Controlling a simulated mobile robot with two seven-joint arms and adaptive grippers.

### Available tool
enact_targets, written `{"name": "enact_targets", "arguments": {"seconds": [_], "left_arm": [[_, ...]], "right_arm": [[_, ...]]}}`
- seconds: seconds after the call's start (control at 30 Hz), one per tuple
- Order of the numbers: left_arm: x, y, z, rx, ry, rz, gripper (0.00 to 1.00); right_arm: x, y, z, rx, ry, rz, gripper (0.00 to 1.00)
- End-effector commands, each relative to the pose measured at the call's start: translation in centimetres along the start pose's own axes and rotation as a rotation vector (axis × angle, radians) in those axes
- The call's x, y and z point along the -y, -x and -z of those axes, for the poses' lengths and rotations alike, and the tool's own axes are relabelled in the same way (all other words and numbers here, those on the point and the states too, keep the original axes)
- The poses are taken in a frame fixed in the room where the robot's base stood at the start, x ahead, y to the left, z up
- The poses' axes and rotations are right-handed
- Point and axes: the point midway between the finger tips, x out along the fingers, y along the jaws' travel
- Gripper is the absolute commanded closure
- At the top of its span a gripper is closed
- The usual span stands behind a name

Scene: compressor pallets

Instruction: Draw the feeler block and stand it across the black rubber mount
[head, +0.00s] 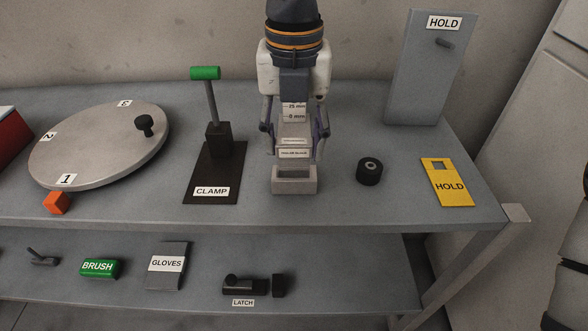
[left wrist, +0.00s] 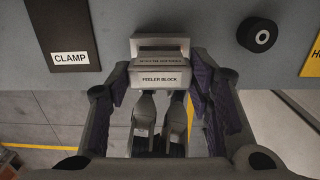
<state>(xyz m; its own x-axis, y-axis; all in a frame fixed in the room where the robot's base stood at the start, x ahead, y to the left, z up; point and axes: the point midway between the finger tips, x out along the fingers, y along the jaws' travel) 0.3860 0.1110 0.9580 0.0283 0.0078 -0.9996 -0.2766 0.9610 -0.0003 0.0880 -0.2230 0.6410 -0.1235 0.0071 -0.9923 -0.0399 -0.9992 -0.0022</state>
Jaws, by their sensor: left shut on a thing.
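The feeler block (head: 294,154), pale grey with white labels, is between the fingers of my left gripper (head: 293,143), which is shut on it from above. In the left wrist view the label on the feeler block (left wrist: 160,79) reads clearly between the purple-padded fingers (left wrist: 163,88). A grey open-topped holder (head: 294,184) is directly under the block. I cannot tell whether the block's lower end is still inside it. The black rubber mount (head: 369,171), a short cylinder with a metal centre, lies on the bench to the right, apart from the gripper. My right gripper is out of view.
A clamp with a green handle (head: 205,73) stands left of the gripper. A yellow HOLD plate (head: 447,190) lies right of the mount, and a grey HOLD panel (head: 425,85) stands behind.

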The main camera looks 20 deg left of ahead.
Motion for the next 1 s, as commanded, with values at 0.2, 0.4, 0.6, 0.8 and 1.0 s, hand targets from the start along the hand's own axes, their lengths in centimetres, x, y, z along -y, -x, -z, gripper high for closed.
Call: {"name": "enact_targets", "arguments": {"seconds": [0.2, 0.4, 0.6, 0.8, 1.0], "left_arm": [[0.0, 0.9, 0.0, 0.002, 0.0, 0.0, 0.97], [0.0, 1.7, 0.0, 0.002, 0.001, 0.002, 0.97], [0.0, 1.9, 0.0, 0.002, 0.0, 0.001, 0.97], [0.0, 1.9, 0.0, 0.002, 0.0, 0.001, 0.97], [0.0, 2.4, 0.0, 0.001, -0.001, 0.0, 0.97]], "right_arm": [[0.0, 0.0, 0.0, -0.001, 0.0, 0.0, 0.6], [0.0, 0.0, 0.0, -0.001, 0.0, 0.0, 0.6], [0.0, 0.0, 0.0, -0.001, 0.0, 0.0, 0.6], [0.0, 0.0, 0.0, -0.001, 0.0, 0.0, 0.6], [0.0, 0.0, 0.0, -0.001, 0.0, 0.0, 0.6]]}}
